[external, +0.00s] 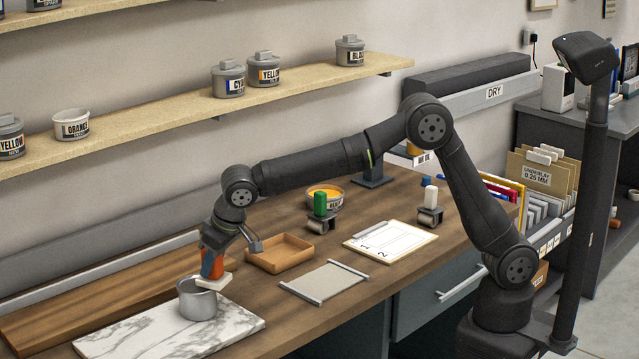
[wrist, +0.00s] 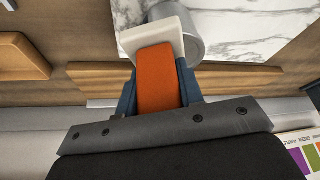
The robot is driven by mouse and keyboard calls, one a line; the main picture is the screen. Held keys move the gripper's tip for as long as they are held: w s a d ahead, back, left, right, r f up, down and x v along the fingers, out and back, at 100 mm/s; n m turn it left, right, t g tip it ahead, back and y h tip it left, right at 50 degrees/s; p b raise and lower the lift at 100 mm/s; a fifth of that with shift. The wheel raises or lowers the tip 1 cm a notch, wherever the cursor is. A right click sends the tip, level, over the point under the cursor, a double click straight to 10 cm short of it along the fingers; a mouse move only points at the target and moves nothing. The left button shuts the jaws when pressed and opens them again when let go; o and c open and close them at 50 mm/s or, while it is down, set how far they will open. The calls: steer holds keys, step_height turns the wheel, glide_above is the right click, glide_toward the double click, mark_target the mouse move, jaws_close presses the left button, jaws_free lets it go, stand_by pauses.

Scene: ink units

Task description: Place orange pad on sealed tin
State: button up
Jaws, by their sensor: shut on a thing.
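My gripper (external: 211,264) is shut on the orange pad, which has an orange grip (wrist: 160,78) and a pale flat base. In the external view the pad's pale base (external: 214,282) hangs tilted at the upper right edge of a plain grey tin (external: 197,302). The tin stands upright on a marble slab and also shows in the wrist view (wrist: 191,48), partly hidden behind the pad's base.
The marble slab (external: 120,336) lies at the table's front left. Labelled tins, several lidded (external: 228,80), stand on the wall shelves.

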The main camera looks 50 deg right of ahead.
steer(key=shift+f, duration=0.1)
steer(key=o, duration=1.1)
steer(key=v, duration=1.2)
steer(key=x, duration=1.2)
steer(key=shift+f, duration=0.25)
step_height(320, 180, up, 3)
steer(key=shift+f, duration=0.1)
steer(key=shift+r, duration=0.85)
